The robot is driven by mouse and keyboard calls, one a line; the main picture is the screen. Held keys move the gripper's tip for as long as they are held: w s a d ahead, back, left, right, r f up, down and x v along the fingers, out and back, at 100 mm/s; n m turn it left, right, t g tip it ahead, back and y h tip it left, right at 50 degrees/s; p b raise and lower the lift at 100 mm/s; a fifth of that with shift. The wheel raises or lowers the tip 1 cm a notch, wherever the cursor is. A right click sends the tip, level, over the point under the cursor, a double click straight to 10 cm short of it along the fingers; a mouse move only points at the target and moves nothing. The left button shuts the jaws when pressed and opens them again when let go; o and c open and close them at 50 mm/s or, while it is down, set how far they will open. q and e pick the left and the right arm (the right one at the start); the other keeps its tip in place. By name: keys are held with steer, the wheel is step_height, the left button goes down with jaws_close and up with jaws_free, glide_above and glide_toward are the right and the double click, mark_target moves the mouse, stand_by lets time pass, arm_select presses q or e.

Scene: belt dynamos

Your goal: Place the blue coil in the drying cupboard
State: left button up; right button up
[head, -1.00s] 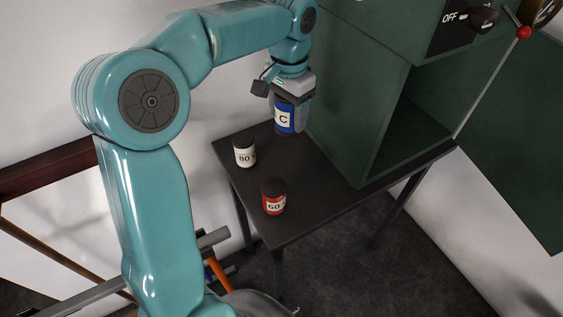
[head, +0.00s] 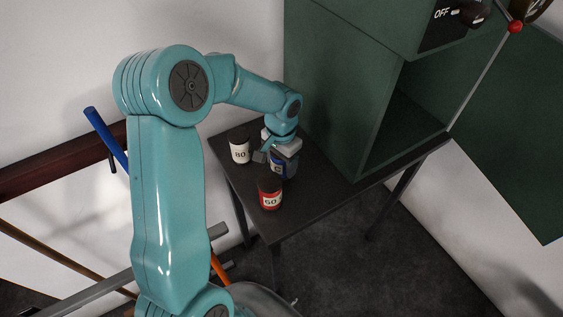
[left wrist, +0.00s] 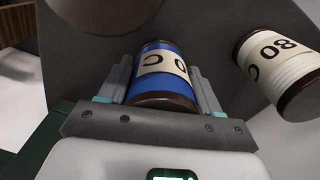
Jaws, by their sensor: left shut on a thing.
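The blue coil (head: 282,168) has a cream label and dark ends. My left gripper (head: 273,166) is shut on it, over the dark table. In the left wrist view, the blue coil (left wrist: 165,75) sits between the two grey fingers (left wrist: 160,88). Whether it touches the table top I cannot tell. The green drying cupboard (head: 345,110) stands to the right of the gripper. Its front is open on a dark, seemingly empty inside. My right gripper is not in view.
A white coil marked 80 (head: 240,151) stands just left of the gripper. A red coil marked 60 (head: 270,195) stands close in front. The dark table (head: 300,213) has bare room at its front right. A green panel (head: 515,140) spreads right of the opening.

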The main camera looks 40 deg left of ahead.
arm_select(q)
steer(key=shift+f, duration=0.5)
steer(key=shift+w+f, duration=0.15)
steer(key=shift+w, duration=0.05)
steer(key=shift+s, duration=0.15)
steer(key=shift+f+b, duration=0.15)
steer(key=shift+b, duration=0.15)
steer(key=o, duration=1.4)
